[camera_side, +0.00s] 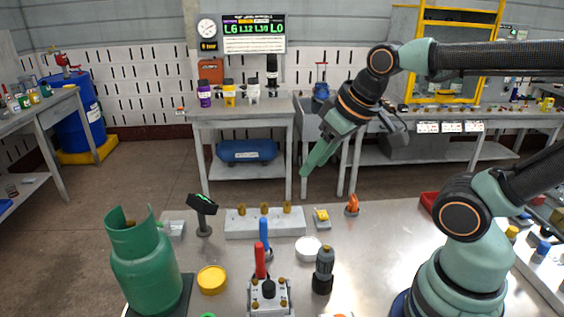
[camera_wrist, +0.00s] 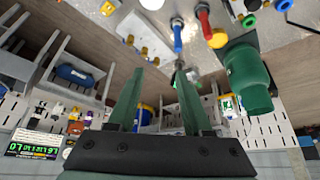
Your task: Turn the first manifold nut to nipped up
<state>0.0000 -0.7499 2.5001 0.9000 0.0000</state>
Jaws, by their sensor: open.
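The manifold (camera_side: 265,229) is a pale block on the bench with a row of three brass nuts: left (camera_side: 241,210), middle (camera_side: 264,209) and right (camera_side: 287,207). Nothing in view labels which is the first. The manifold also shows in the wrist view (camera_wrist: 150,38), beyond my finger tips. My gripper (camera_side: 305,173) is in the air above and behind the manifold's right end in the side view, apart from the nuts. In the wrist view its two green fingers (camera_wrist: 158,72) stand apart with nothing held between them.
A blue-handled lever (camera_side: 264,234) and a red-handled lever (camera_side: 260,262) stand in front of the manifold. A green cylinder (camera_side: 150,270) stands at left, near a black display on a post (camera_side: 203,205). A yellow lid (camera_side: 211,280), white dish (camera_side: 308,249) and dark tool (camera_side: 323,270) lie nearby.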

